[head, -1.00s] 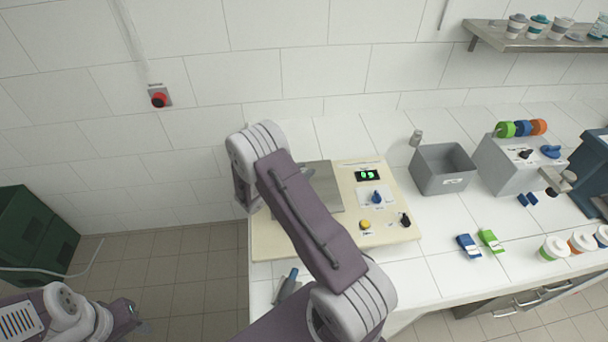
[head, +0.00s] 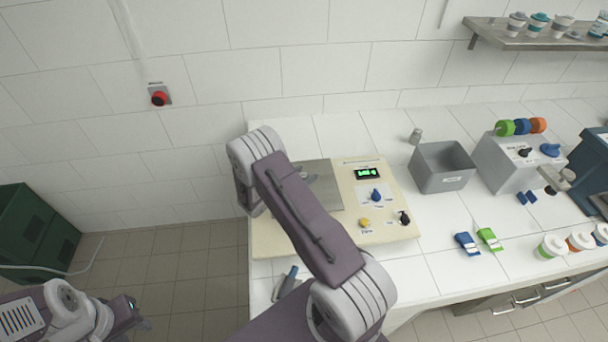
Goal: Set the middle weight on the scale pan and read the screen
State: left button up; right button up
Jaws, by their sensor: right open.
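The scale pan, a square steel plate (head: 328,190), sits on the cream panel (head: 385,225), partly covered by my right arm. The small screen (head: 368,173) beside it is lit with green figures too small to read. My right gripper (head: 308,173) is open at the pan, mostly hidden behind my forearm. I cannot tell what lies between or under its fingers. A small grey cylinder (head: 415,136), perhaps a weight, stands at the back of the counter; no middle weight can be made out. My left gripper (head: 130,312) is at the lower left, away from the counter; its jaw state is unclear.
The panel carries a blue knob (head: 376,195), a yellow button (head: 364,222) and a black switch (head: 404,217). A grey bin (head: 441,168) stands to the right. A blue-handled tool (head: 289,279) lies near the front edge. Counter between panel and blue packet (head: 467,243) is clear.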

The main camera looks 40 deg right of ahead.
jog(key=b+v, duration=0.2)
jog(key=v, duration=0.9)
jog(key=shift+f, duration=0.1)
jog(key=s+a+m+g+y, duration=0.3)
jog(key=s+m+g+y, duration=0.2)
jog(key=s+m, duration=0.6)
jog(key=s+a+m+t+y+b, duration=0.2)
jog(key=s+a+m+y, duration=0.3)
jog(key=a+m+y, duration=0.3)
jog(key=shift+a+f+m+t+b, duration=0.35)
jog(key=shift+a+m+b, duration=0.4)
jog(key=shift+m, duration=0.45)
